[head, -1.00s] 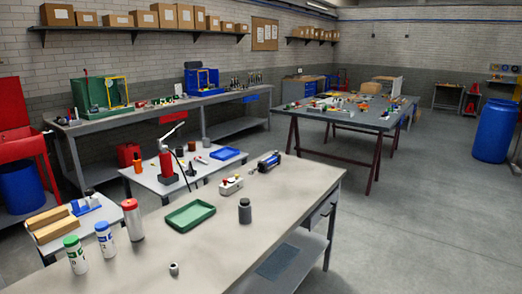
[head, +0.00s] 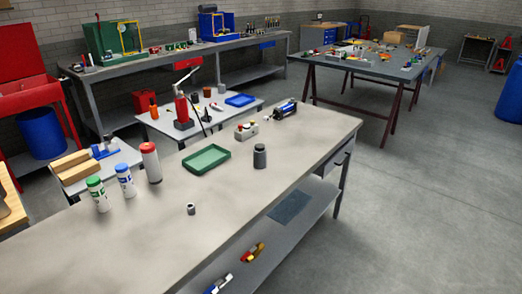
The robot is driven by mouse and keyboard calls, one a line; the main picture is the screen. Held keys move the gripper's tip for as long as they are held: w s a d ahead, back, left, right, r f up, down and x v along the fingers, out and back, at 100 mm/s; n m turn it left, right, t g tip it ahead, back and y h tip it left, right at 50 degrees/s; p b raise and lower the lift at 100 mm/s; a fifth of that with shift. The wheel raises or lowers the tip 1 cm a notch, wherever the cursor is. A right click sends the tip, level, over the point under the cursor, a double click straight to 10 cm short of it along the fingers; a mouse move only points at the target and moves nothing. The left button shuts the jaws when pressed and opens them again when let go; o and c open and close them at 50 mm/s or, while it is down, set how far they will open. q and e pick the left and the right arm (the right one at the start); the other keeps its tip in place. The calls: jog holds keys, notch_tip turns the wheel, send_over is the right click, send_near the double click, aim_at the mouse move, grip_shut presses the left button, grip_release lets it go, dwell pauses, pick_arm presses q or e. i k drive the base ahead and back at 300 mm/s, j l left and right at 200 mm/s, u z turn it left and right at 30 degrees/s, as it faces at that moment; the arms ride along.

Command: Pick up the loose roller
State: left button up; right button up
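A small grey metal cylinder with a dark hole, which looks like the loose roller (head: 191,209), lies by itself on the near grey workbench (head: 150,238). Neither of my grippers shows in the head view.
On the same bench stand a green-capped bottle (head: 97,195), a blue-capped bottle (head: 125,180), a red-topped bottle (head: 151,163), a green tray (head: 206,159) and a dark grey jar (head: 260,157). The bench around the small cylinder is clear. A lower shelf (head: 270,232) holds tools.

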aim_at(260, 158)
jog(key=i+l+u, duration=0.1)
jog(key=u, duration=0.25)
jog(key=i+l+u, duration=0.1)
jog(key=u, duration=0.25)
jog(key=i+l+u, duration=0.15)
jog(key=l, duration=0.3)
jog(key=i+l+u, duration=0.15)
jog(key=l, duration=0.35)
jog(key=l+u, duration=0.15)
jog(key=l, duration=0.3)
jog(key=i+l, duration=0.1)
jog(key=l, duration=0.35)
jog(key=i+l, duration=0.1)
jog(key=l, duration=0.35)
jog(key=i+l, duration=0.15)
jog(key=l, duration=0.25)
jog(key=i+l+u, duration=0.1)
jog(key=l, duration=0.35)
jog(key=i+l, duration=0.1)
jog(key=l, duration=0.35)
